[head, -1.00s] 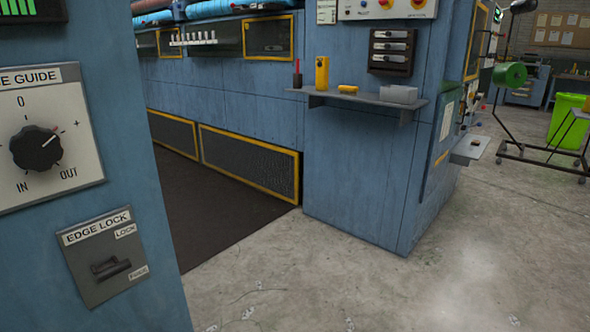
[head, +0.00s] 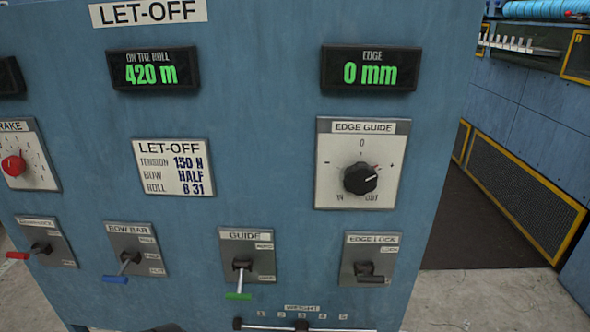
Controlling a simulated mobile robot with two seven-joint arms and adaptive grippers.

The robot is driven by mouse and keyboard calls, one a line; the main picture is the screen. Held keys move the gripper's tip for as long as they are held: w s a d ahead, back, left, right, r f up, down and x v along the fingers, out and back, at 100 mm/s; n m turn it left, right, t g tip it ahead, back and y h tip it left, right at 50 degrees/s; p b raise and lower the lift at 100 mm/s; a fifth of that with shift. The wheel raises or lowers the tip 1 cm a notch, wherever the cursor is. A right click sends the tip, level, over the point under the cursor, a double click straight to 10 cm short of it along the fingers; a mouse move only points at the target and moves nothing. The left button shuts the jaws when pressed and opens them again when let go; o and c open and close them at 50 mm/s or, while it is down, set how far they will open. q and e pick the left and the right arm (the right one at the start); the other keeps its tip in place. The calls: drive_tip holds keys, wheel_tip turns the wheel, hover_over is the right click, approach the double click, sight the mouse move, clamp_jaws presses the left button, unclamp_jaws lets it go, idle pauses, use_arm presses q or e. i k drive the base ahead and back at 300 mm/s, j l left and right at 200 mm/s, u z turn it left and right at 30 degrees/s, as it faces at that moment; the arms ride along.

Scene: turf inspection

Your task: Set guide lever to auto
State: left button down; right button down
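The guide lever (head: 240,281) is on a grey plate labelled GUIDE (head: 247,255), low on the blue let-off panel. It has a dark pivot, a metal rod and a green grip, and it points down, slightly left. One small label is at the plate's upper right and one at its lower right; their words are too small to read surely. Neither of my grippers is in the head view.
The bow bar lever (head: 123,268) with a blue grip is to the left, and the edge lock lever (head: 368,274) to the right. The edge guide knob (head: 360,178) is above right. Bare floor (head: 470,300) shows at right.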

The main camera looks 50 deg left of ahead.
sight(242, 266)
drive_tip(key=u, duration=2.05)
